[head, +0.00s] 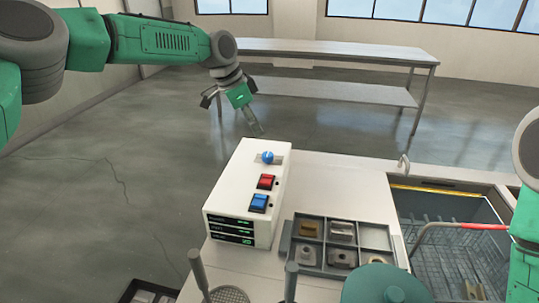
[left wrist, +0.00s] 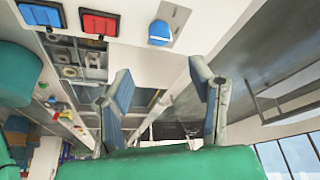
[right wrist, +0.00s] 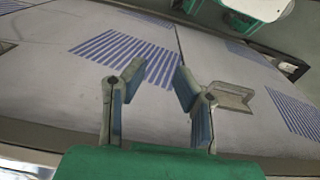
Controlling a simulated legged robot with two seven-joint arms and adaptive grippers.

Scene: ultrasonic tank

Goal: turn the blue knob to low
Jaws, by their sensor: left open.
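The blue knob (head: 267,157) is a small round dial on a light plate on top of the white control box (head: 228,190), behind a red switch (head: 266,182) and a blue switch (head: 259,203). The knob also shows in the left wrist view (left wrist: 159,33), ahead of the fingers and apart from them. My left gripper (head: 258,130) is open and empty, just beyond the far end of the box, behind the knob. In its wrist view (left wrist: 160,95) the fingers are spread. My right gripper (right wrist: 157,85) is open and empty over a grey panel with blue stripes. No low marking is readable.
A divided tray (head: 290,236) with metal parts stands right of the box. A tank (head: 392,205) with a basket and red handle (head: 455,226) lies further right. A steel table (head: 428,62) stands behind. Bare floor lies to the left.

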